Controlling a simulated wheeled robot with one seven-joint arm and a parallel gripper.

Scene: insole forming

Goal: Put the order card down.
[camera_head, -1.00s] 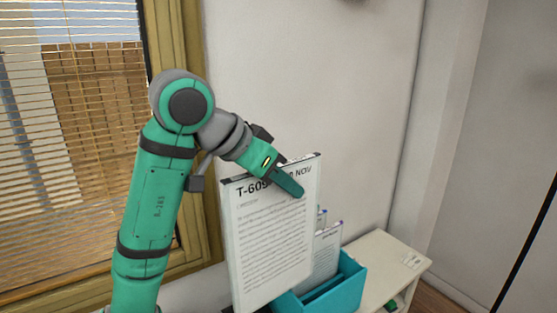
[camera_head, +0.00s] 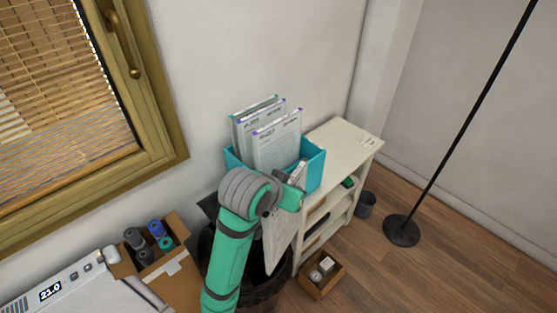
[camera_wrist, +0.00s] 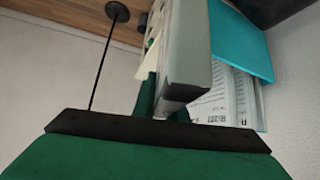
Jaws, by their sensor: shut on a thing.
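My gripper (camera_head: 293,196) is in front of the teal box (camera_head: 314,172) and is shut on the order card (camera_head: 279,241). The card hangs below the gripper, tilted, with its printed face partly showing; my arm covers part of it. In the wrist view a green finger (camera_wrist: 147,98) shows beside a grey slab seen close up, and I cannot tell for sure what the slab is. The teal box stands on the shelf and holds several upright printed cards (camera_head: 275,145). The box also shows in the wrist view (camera_wrist: 238,40).
The pale shelf (camera_head: 341,142) has free top surface right of the box. A dark bin (camera_head: 262,295) is below the held card. A carton with rolls (camera_head: 177,262), a small wooden box (camera_head: 318,283), and a floor lamp (camera_head: 402,231) stand around.

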